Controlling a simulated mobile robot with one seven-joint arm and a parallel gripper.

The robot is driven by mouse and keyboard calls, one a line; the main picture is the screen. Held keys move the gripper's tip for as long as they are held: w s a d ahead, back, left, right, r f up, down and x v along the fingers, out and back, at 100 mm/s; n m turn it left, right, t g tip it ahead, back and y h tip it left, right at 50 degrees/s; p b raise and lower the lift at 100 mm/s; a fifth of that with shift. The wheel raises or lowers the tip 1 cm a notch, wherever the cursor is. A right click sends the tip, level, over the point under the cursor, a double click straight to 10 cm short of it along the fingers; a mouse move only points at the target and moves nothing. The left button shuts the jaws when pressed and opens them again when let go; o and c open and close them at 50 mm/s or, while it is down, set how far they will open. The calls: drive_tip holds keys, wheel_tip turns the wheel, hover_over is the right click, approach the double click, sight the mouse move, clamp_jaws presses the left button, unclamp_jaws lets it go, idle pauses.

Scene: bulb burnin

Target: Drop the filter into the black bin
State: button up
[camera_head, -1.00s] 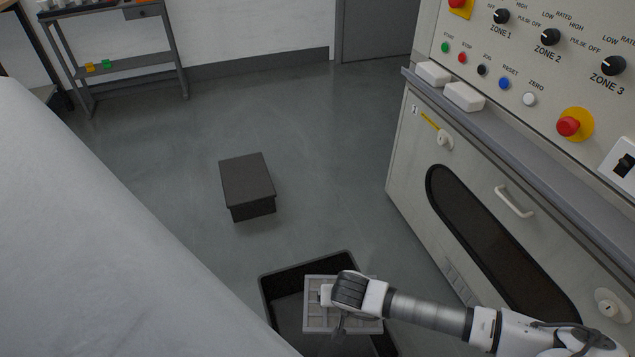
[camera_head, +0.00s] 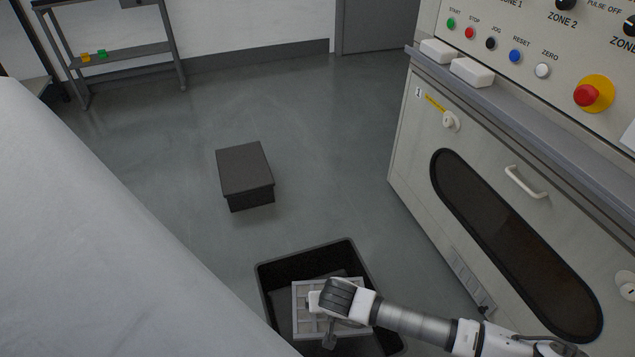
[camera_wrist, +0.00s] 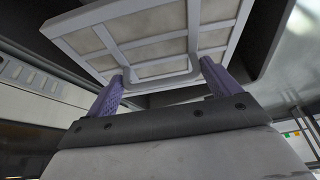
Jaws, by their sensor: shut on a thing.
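The filter (camera_head: 303,299) is a light grey framed panel with square cells. It lies across the mouth of the black bin (camera_head: 312,254) in the head view; I cannot tell how deep it sits. My gripper (camera_head: 326,300) is over the filter, shut on its handle or frame edge. In the wrist view the filter (camera_wrist: 150,48) fills the top of the picture, and the two purple fingers of my gripper (camera_wrist: 160,84) reach up to its grey handle bar. The bin's dark inside shows around the filter, and its near part is cut off by the frame.
A dark lidded box (camera_head: 245,172) stands on the floor beyond the bin. The beige machine (camera_head: 470,150), with knobs, buttons and a door handle, rises to the right. A large pale surface (camera_head: 90,240) covers the left. A shelf rack (camera_head: 120,50) stands at the back left.

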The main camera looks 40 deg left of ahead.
drive_tip(key=shift+f, duration=0.1)
drive_tip(key=o, duration=0.8)
drive_tip(key=p+v, duration=0.2)
drive_tip(key=v, duration=1.2)
drive_tip(key=shift+p, duration=0.35)
